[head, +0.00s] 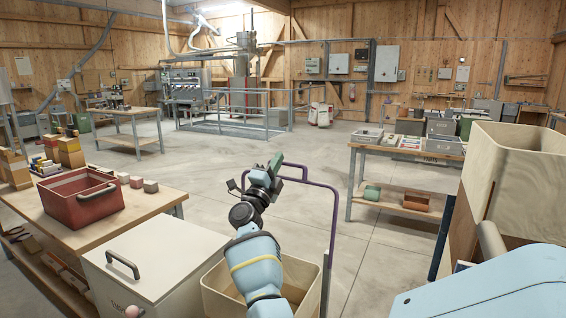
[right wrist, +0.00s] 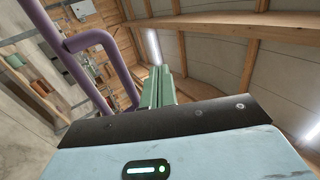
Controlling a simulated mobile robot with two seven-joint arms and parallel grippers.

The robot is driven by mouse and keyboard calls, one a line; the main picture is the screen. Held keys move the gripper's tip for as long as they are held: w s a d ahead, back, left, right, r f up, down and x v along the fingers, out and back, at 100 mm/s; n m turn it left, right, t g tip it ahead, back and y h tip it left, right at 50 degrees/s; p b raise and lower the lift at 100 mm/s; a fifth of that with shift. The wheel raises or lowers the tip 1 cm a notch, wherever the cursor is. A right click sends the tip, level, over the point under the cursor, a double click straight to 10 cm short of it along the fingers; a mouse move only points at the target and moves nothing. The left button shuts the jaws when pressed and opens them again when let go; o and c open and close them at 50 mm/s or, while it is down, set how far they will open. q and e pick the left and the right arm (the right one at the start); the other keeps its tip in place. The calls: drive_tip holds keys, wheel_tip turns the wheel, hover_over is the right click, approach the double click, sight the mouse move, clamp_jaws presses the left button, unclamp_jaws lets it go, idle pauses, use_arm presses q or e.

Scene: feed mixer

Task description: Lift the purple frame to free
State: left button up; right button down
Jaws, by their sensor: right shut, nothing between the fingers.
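The purple frame (head: 335,215) is a thin bent tube. In the head view it rises beside the open pale wooden bin and has a rounded top corner to the right of my right gripper (head: 276,162). In the right wrist view the purple frame (right wrist: 76,69) runs down the left side, with a second bar joined to it by a bend. My right gripper also shows there by its green fingers (right wrist: 158,85), which are together, point upward and hold nothing. The fingers appear beside the frame, not around it; whether they touch it I cannot tell. My left gripper is not in view.
An open wooden bin (head: 217,292) stands below my right arm. Left of it are a white lidded chest (head: 150,258) and a table with a red crate (head: 85,203). A tall plywood box (head: 520,170) stands at right. The concrete floor (head: 260,140) beyond is clear.

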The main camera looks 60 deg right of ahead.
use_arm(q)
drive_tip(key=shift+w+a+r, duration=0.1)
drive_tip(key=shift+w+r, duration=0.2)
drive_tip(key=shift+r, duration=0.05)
use_arm(e)
drive_tip(key=a+r, duration=0.3)
drive_tip(key=a, duration=0.6)
drive_tip(key=shift+s+a, duration=0.3)
drive_tip(key=shift+s, duration=0.1)
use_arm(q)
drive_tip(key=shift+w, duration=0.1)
use_arm(e)
drive_tip(key=shift+f, duration=0.1)
